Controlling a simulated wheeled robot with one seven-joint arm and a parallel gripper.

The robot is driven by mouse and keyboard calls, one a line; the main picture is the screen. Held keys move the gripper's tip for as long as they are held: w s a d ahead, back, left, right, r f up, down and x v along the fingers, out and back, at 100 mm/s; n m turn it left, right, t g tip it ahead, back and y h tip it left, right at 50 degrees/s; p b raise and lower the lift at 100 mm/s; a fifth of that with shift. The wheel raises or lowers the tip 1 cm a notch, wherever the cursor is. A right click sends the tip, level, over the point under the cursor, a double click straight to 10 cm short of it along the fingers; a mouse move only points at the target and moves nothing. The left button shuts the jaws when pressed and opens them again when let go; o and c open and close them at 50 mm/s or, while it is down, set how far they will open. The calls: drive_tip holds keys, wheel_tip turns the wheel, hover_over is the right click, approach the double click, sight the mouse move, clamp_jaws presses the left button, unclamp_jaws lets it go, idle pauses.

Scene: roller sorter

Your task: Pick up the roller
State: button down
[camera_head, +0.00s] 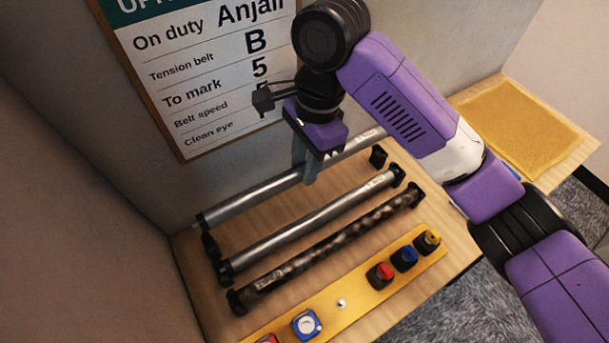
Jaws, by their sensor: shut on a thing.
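My gripper (311,172) is above the back of the wooden table, pointing down, shut on a silver roller (250,196) near its middle. This roller is slightly tilted in the picture, its right end higher. It appears raised clear of the back pair of black brackets (378,156). A second silver roller (310,224) with small markings near its right end rests between the middle brackets. A dark, mottled roller (335,246) with a label near its left end lies in the front brackets. My fingers hide part of the held roller.
A yellow strip (362,305) along the table front carries red (381,274), blue (404,258) and yellow (427,241) knobs and a blue-and-white one (307,324). A notice board (200,70) hangs on the wall behind. A yellow mat (515,120) lies at the right.

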drive_tip(key=r, duration=0.2)
drive_tip(key=shift+s+d+r, duration=0.2)
drive_tip(key=shift+s+r, duration=0.05)
drive_tip(key=shift+r, duration=0.1)
drive_tip(key=s+d, duration=1)
drive_tip(key=s, duration=0.5)
drive_tip(key=shift+s+d+r+p, duration=0.15)
drive_tip(key=shift+s+r+p, duration=0.05)
drive_tip(key=shift+r+p, duration=1)
drive_tip(key=shift+s+d+r+p, duration=0.1)
drive_tip(key=shift+s+r+p, duration=0.1)
drive_tip(key=shift+r+p, duration=1)
drive_tip(key=shift+f, duration=0.25)
